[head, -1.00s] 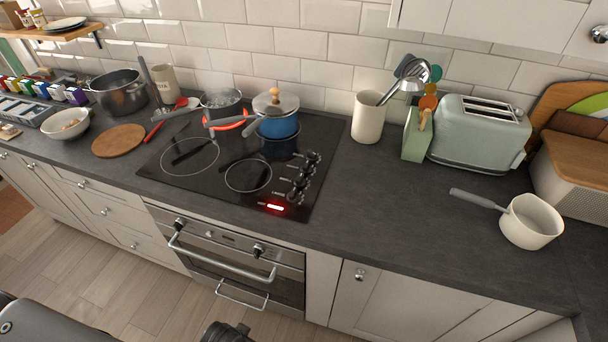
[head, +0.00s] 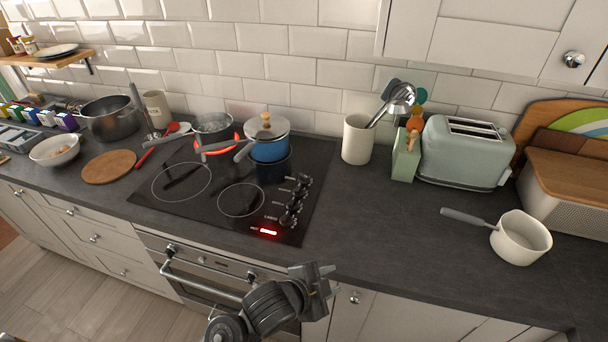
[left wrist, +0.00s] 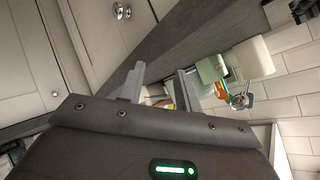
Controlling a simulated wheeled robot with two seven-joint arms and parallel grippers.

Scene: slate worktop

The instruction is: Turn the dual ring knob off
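The black glass hob (head: 205,205) has a column of several dark knobs (head: 291,206) along its right side. Their labels are too small to read, so I cannot tell which is the dual ring knob. A cooking zone glows red (head: 217,148) under the steel pot (head: 213,127) at the back. A red indicator (head: 268,232) is lit at the hob's front edge. My left gripper (head: 328,280) is in front of the worktop edge, below and right of the knobs, touching nothing. The left wrist view shows its two fingers (left wrist: 160,88) apart and empty. My right gripper is not in view.
A blue pot (head: 270,150) with a lid stands at the back right of the hob, behind the knobs. A utensil crock (head: 357,140), a toaster (head: 463,152) and a white saucepan (head: 520,240) stand further right.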

